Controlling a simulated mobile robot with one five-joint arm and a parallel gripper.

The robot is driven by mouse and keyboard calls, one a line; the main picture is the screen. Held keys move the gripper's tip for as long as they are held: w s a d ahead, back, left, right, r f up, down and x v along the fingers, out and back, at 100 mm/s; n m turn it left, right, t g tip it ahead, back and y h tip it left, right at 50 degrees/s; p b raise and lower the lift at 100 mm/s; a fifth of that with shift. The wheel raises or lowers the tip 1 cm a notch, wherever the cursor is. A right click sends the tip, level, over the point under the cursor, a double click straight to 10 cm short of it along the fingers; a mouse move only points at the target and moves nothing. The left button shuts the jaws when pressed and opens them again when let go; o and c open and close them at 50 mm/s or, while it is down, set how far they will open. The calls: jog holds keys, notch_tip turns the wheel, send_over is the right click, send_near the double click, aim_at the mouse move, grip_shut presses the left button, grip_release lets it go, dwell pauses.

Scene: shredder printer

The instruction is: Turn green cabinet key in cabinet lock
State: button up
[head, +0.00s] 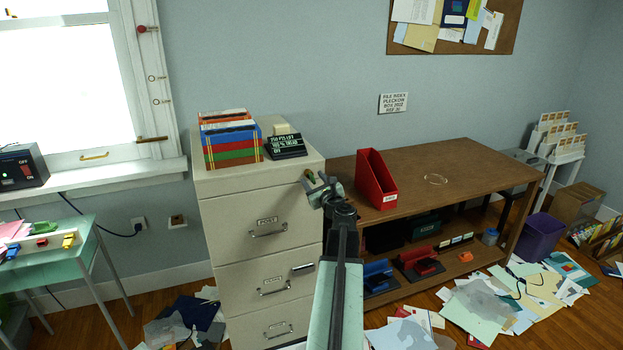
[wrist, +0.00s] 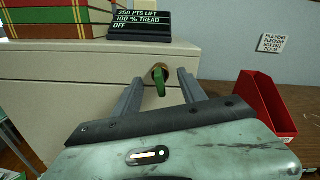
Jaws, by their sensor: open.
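The cabinet (head: 260,200) is a cream filing cabinet with several drawers, left of the desk. In the head view the lock (head: 309,174) shows small beside my gripper (head: 320,184). My gripper (wrist: 158,86) is open in the wrist view, with one finger on each side of the key. I cannot tell whether a finger touches the key.
Books (head: 230,140) and a black sign (head: 286,146) stand on the cabinet. A red file holder (head: 376,180) stands on the wooden desk (head: 465,165) to the right. Papers (head: 490,305) cover part of the floor. A green table (head: 60,255) is at the left.

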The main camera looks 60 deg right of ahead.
aim_at(314, 181)
jog(key=shift+v, duration=3.05)
